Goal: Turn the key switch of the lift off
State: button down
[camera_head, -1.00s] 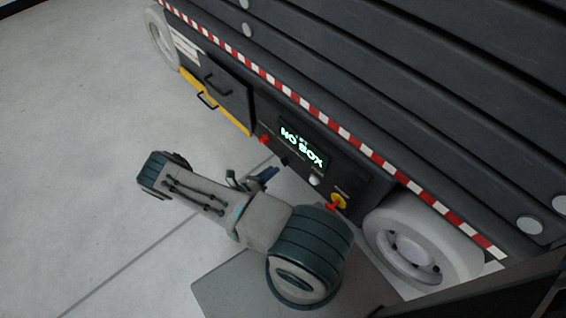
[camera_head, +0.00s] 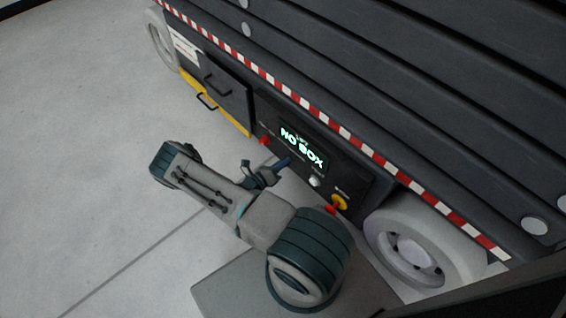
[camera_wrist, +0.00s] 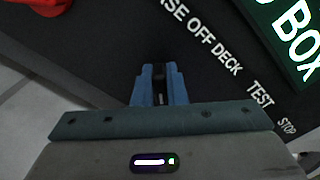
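The lift's dark control panel (camera_head: 335,172) is in the head view, with a lit "NO BOX" display (camera_head: 302,148). My gripper (camera_head: 284,163) has its blue fingertips in front of the panel, just below the display. In the wrist view my gripper (camera_wrist: 160,80) points at the panel's white lettering, where "OFF DECK" and "TEST" can be read. The fingers stand a narrow gap apart, and something small and dark shows between their tips. It may be the key switch, but I cannot tell whether the fingers touch it. The fingers hide that part of the panel.
A red button (camera_head: 265,140) is left of the fingertips; a white knob (camera_head: 315,181) and a red-and-yellow emergency stop (camera_head: 337,203) are right. A wheel (camera_head: 415,245) stands right of the panel. A drawer handle (camera_head: 207,102) juts out at left. Floor at left is free.

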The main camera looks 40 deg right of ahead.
jog(key=shift+f+n, duration=0.1)
jog(key=shift+n, duration=0.2)
jog(key=n+b, duration=0.1)
jog(key=n, duration=0.2)
jog(key=shift+f+n+b, duration=0.1)
jog(key=shift+n+b, duration=0.2)
jog(key=shift+b, duration=0.1)
jog(key=shift+n+b, duration=0.55)
jog(key=shift+n, duration=1.65)
jog(key=c, duration=1.5)
grip_release()
jog(key=shift+o, duration=0.2)
jog(key=s+a+p, duration=0.2)
jog(key=a, duration=1.1)
jog(key=shift+a+p, duration=0.4)
